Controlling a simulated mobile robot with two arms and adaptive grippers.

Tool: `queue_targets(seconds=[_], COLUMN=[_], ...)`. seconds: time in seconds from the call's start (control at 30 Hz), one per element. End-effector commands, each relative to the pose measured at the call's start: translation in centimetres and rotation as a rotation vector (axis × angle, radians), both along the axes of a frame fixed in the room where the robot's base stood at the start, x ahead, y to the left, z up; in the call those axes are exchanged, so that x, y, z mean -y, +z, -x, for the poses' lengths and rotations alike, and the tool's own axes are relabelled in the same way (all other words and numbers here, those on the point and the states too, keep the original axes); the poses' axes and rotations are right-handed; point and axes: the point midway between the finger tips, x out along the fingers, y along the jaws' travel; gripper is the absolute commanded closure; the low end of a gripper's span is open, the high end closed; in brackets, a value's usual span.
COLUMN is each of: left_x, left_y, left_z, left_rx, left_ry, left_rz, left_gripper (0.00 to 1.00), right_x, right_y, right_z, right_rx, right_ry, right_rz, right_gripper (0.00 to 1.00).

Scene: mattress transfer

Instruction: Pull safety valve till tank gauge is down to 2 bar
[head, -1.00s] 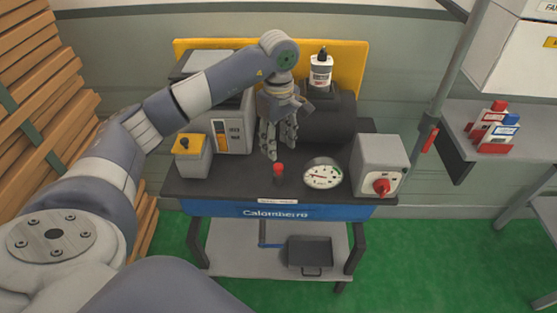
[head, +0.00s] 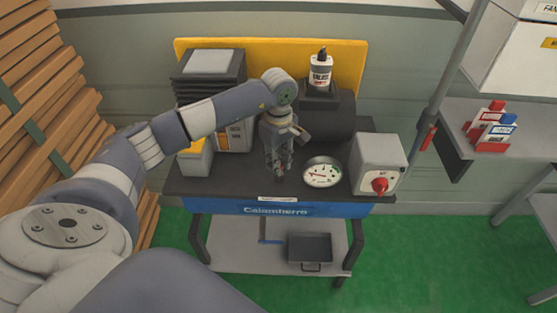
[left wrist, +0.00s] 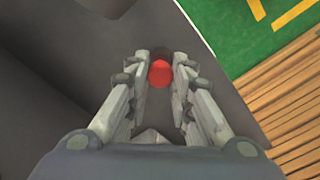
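The safety valve's red knob (left wrist: 160,74) shows in the left wrist view between the fingertips of my left gripper (left wrist: 160,82). The fingers stand on both sides of the knob with small gaps near it; I cannot tell whether they touch it. In the head view my left gripper (head: 279,172) points down over the front of the bench and hides the knob. The round white tank gauge (head: 322,173) is just right of the gripper; its red needle points left, and its numbers are too small to read. My right gripper is not in view.
The dark bench top (head: 235,185) carries a grey box with a red switch (head: 378,165) at right. A dark tank (head: 335,120) with a bottle (head: 320,70) on top is behind. A grey box with a yellow top (head: 194,160) is at left.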

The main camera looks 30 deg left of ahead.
Motion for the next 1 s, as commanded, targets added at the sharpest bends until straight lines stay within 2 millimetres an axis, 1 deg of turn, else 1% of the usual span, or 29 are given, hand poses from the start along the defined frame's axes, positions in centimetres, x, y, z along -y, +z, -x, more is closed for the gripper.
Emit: queue_targets(seconds=[0.17, 0.4, 0.63, 0.67, 0.7, 0.73, 0.77, 1.0], left_x=[0.0, 0.0, 0.0, 0.0, 0.0, 0.0, 0.0, 0.0], left_y=[0.1, 1.6, 1.7, 1.6, 1.7, 1.7, 1.7, 1.6], left_z=[0.0, -0.1, 0.0, 0.0, 0.0, 0.0, 0.0, 0.0], left_rx=[0.000, 0.002, 0.001, 0.001, 0.001, 0.001, 0.001, 0.000], left_ry=[0.000, 0.001, 0.001, 0.001, 0.001, 0.001, 0.001, 0.001], left_rz=[0.000, -0.001, 0.001, 0.001, 0.001, 0.001, 0.001, 0.000], left_gripper=[1.00, 1.00, 1.00, 0.77, 0.68, 0.61, 0.57, 0.57], right_x=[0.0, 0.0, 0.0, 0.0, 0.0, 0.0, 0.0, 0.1], right_y=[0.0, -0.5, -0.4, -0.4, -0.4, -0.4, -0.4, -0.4], right_z=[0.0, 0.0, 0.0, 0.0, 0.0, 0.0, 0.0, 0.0], right_rx=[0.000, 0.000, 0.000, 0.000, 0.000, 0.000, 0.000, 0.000], right_ry=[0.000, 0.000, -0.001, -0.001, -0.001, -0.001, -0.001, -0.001], right_rz=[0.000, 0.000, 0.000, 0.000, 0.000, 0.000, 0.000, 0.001], right_gripper=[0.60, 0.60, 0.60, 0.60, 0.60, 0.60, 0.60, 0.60])
